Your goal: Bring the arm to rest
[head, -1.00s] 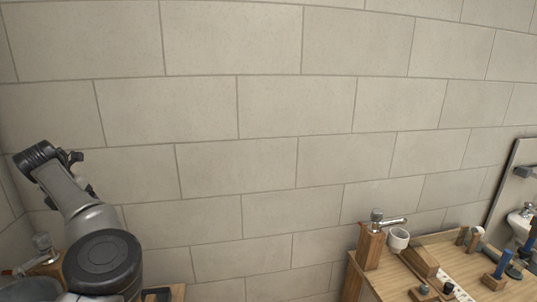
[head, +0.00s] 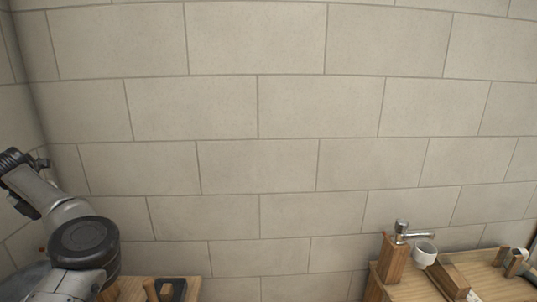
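My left arm (head: 85,238) stands at the lower left, with a round dark joint in front and a grey link rising to a dark end at the picture's left edge. I make out no gripper fingers on it. Neither my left gripper nor my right gripper shows clearly in the head view. My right arm is out of view.
A wooden bench at the lower right carries a wooden block with a metal tap (head: 402,232) and a white cup (head: 425,254). Another wooden surface (head: 138,288) with a dark tray (head: 178,290) lies beside my arm. A bare block wall (head: 290,110) fills the back.

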